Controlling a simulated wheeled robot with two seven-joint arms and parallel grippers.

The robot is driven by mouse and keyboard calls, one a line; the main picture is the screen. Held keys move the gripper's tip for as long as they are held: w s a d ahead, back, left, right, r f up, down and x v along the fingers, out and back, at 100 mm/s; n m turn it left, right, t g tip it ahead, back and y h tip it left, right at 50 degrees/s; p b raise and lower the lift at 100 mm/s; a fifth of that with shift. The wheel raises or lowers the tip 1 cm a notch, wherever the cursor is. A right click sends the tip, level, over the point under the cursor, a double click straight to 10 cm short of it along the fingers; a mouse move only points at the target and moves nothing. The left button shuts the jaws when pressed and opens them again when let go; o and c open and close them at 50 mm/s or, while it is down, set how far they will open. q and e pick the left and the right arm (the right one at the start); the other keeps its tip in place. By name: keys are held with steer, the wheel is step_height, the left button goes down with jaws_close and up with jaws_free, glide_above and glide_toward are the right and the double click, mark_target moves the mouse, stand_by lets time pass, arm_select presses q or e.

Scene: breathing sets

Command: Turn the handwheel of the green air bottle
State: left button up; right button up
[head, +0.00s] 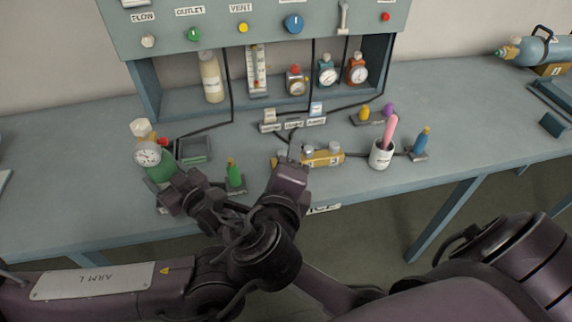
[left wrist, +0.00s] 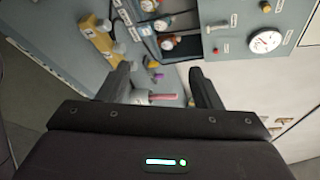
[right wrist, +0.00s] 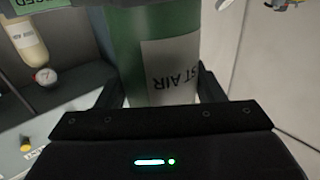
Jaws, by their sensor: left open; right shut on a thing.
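The green air bottle (head: 160,168) stands upright at the left of the bench, with a white gauge, a pale faceted knob (head: 141,127) and a red knob (head: 162,142) at its top. I cannot tell for certain which is the handwheel. My right gripper (head: 176,190) is shut around the bottle's body. In the right wrist view the green body (right wrist: 124,60) with a white "TEST AIR" label stands between the fingers; its top is cut off. My left gripper (head: 293,155) is open and empty over the bench, right of the bottle; its fingers (left wrist: 165,85) have nothing between them.
A small green cylinder (head: 234,174) stands between the grippers. A yellow block (head: 322,158) lies beside my left gripper. A white cup (head: 381,155) with a pink rod is farther right. The blue panel (head: 215,50) stands behind.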

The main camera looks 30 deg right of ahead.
stand_by(0.4)
arm_select(q)
steer(key=n+t+h, duration=0.1)
steer(key=n+h, duration=0.2)
steer(key=n, duration=1.8)
glide_toward(135, 133)
steer(key=x, duration=1.2)
steer(key=shift+r, duration=0.1)
steer(key=c, duration=1)
